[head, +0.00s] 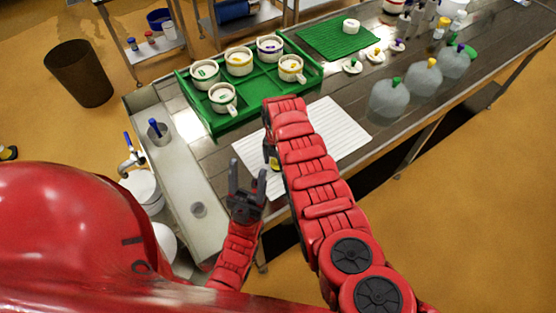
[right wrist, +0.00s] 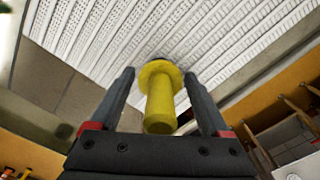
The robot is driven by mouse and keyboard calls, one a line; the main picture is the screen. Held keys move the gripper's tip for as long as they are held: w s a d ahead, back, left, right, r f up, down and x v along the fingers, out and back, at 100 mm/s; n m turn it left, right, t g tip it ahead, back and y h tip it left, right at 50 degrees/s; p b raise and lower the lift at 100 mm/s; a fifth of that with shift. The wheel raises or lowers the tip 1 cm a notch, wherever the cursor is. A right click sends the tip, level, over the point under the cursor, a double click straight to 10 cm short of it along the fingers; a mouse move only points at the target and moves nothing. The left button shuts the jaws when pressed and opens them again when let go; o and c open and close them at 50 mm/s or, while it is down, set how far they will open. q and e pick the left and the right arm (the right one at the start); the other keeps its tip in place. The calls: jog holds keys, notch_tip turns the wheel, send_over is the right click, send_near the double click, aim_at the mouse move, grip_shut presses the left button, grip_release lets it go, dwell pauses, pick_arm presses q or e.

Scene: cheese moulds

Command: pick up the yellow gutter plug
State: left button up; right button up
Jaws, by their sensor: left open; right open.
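The yellow gutter plug (right wrist: 160,98) shows in the right wrist view, with a round flange and a narrower stem pointing toward the camera. It is between the two fingers of my right gripper (right wrist: 160,76), which are open with a gap on each side. In the head view a small yellow bit of the plug (head: 275,164) shows at the white ribbed mat (head: 337,122), beside my right arm. That arm hides most of my right gripper there. My left gripper (head: 247,172) is open and empty, left of the right arm near the table's front edge.
A green tray (head: 262,112) with several white moulds stands behind the mat. A green mat (head: 322,38) and several clear jugs (head: 389,99) are farther right.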

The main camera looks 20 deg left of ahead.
jog(key=shift+f, duration=0.2)
jog(key=shift+s, duration=0.1)
grip_shut()
jog(key=shift+r, duration=0.2)
